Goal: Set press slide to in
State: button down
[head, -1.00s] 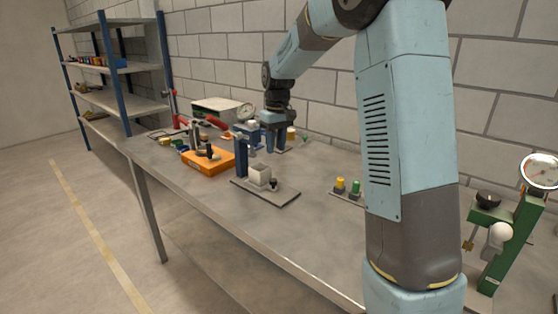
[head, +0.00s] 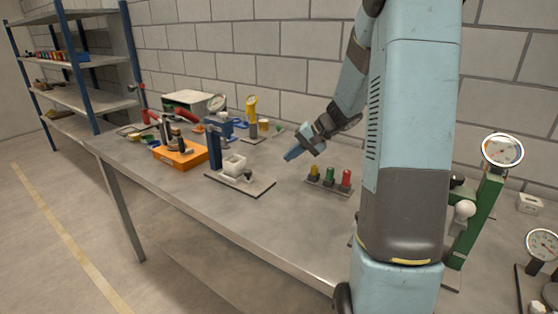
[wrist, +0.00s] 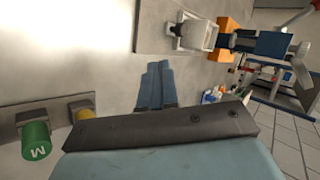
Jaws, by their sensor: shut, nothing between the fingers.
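A grey plate (head: 262,190) on the bench carries a dark blue post (head: 214,147), a white open-topped box (head: 234,164) and a small black knob (head: 248,174). This may be the press with its slide; no label shows, and I cannot tell whether the slide is in or out. The white box also shows at the top of the wrist view (wrist: 196,36). My gripper (head: 288,156) is shut and empty, tilted above the bench to the right of the plate, apart from it. Its blue fingers lie together in the wrist view (wrist: 156,68).
Yellow, green (head: 329,175) and red (head: 346,179) buttons stand right of my gripper. An orange base (head: 180,155) sits left of the plate. A green gauge stand (head: 475,215) is at the right. Bare bench lies between plate and buttons.

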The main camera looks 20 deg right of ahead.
jog(key=x, duration=0.9)
jog(key=a, duration=0.1)
jog(key=w+a, duration=0.1)
jog(key=shift+w+a, duration=0.15)
jog(key=shift+a, duration=0.2)
jog(key=shift+w+a, duration=0.2)
jog(key=shift+a, duration=0.15)
jog(key=w+a, duration=0.2)
jog(key=w, duration=0.1)
jog(key=shift+a+f, duration=0.1)
jog(key=shift+a, duration=0.05)
jog(key=shift+w+a, duration=0.1)
jog(key=shift+r, duration=0.2)
